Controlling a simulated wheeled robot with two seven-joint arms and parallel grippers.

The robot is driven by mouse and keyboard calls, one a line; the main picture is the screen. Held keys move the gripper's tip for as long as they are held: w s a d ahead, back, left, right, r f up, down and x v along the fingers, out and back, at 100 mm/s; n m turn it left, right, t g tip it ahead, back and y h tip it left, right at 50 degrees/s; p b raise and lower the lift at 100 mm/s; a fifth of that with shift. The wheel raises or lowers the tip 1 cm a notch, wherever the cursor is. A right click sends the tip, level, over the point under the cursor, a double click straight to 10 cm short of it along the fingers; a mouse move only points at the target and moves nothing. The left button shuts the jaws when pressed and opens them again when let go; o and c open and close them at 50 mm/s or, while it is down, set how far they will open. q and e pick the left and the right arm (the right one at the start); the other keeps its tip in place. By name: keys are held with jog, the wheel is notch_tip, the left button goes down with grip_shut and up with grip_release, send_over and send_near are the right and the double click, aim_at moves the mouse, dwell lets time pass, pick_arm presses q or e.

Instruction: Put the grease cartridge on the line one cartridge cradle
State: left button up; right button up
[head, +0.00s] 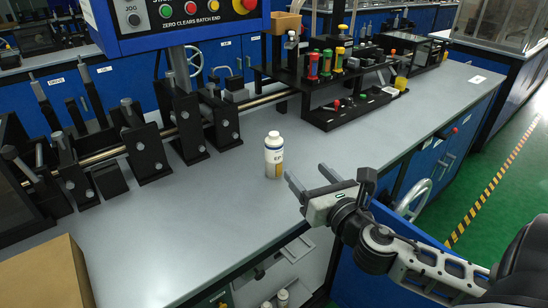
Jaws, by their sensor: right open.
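A white cartridge (274,158) with a pale cap and a label with lettering that seems to begin "EP" stands upright on the grey bench top, near its front edge. It looks like the grease cartridge. My right gripper (306,170) is open and empty, just right of the cartridge and apart from it, with its fingers pointing up and left in the head view. I cannot pick out for certain which fixture is the line one cartridge cradle. My left gripper is not in view.
Black brackets on a rod (137,148) line the bench's left and back. A black rack (330,115) with coloured parts stands behind. A cardboard box (45,278) is at lower left. Similar white containers (282,299) sit on a lower shelf. The bench middle (190,215) is clear.

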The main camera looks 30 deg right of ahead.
aim_at(270, 136)
jog(key=shift+n, duration=0.7)
jog(key=w, duration=0.3)
jog(key=w+p, duration=0.1)
jog(key=w, duration=0.2)
jog(key=w+d, duration=0.1)
jog(key=w, duration=0.3)
jog(key=shift+w+r, duration=0.1)
jog(key=shift+r, duration=0.15)
jog(key=shift+w+p, duration=0.5)
jog(key=shift+w, duration=2.5)
jog(key=shift+c, duration=0.4)
jog(key=c, duration=1)
jog(key=shift+c, duration=1)
jog(key=shift+r, duration=0.15)
